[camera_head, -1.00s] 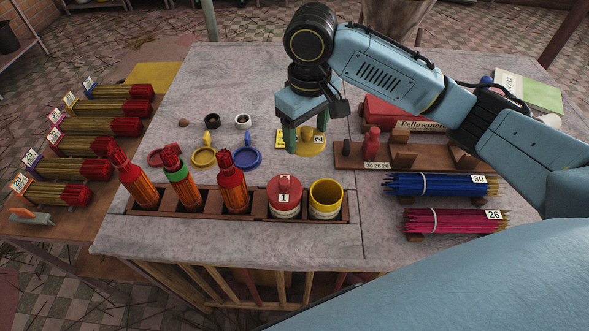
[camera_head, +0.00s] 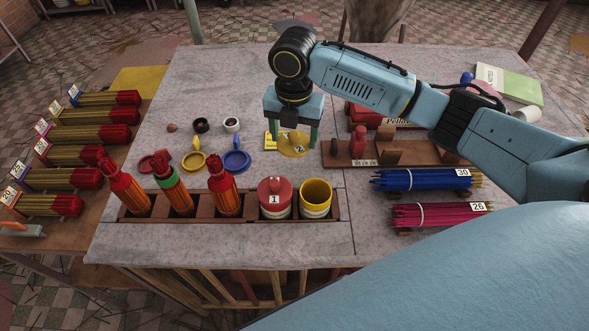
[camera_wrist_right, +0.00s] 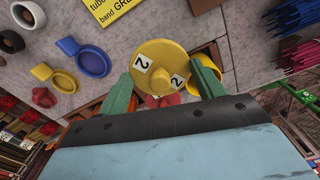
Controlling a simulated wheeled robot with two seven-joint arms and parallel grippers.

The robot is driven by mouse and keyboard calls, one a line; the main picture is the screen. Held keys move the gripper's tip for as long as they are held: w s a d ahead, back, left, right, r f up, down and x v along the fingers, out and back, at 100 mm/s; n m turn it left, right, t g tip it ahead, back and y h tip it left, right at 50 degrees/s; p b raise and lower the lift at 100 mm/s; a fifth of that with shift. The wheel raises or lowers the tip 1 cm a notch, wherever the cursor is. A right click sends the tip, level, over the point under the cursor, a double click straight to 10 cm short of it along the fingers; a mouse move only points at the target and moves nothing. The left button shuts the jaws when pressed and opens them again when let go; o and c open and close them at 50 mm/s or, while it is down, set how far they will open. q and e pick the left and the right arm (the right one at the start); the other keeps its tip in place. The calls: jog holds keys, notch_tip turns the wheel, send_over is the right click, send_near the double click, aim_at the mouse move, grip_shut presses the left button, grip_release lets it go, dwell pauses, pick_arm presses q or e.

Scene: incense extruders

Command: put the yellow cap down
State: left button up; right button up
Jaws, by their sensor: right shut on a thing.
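The yellow cap (camera_head: 292,145) is a round disc with a raised middle and labels marked 2. My right gripper (camera_head: 293,137) points down over the back middle of the table and is shut on the cap. In the right wrist view the cap (camera_wrist_right: 160,65) sits between the green fingers (camera_wrist_right: 168,84). I cannot tell whether its underside touches the table. The yellow-topped cup (camera_head: 316,192) stands open in the wooden rack (camera_head: 250,213), beside the red-capped one (camera_head: 275,197) marked 1. My left gripper is not in view.
A yellow card (camera_head: 270,141) lies just left of the cap. Yellow (camera_head: 193,162) and blue (camera_head: 237,162) ringed pieces lie nearer the rack. A wooden stand (camera_head: 390,153) and blue sticks (camera_head: 420,180) are to the right. Bare table lies behind the gripper and between cap and rack.

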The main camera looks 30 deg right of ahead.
aim_at(294, 172)
jog(key=n, duration=0.3)
jog(key=shift+w+d+f, duration=0.15)
jog(key=shift+f, duration=0.25)
notch_tip(294, 172, down, 10)
jog(key=shift+r+b, duration=0.1)
jog(key=shift+b, duration=0.25)
jog(key=o, duration=0.9)
jog(key=shift+f, duration=0.2)
jog(key=shift+o, duration=0.2)
notch_tip(294, 172, up, 12)
jog(key=shift+r+p, duration=0.2)
jog(key=shift+p, duration=0.35)
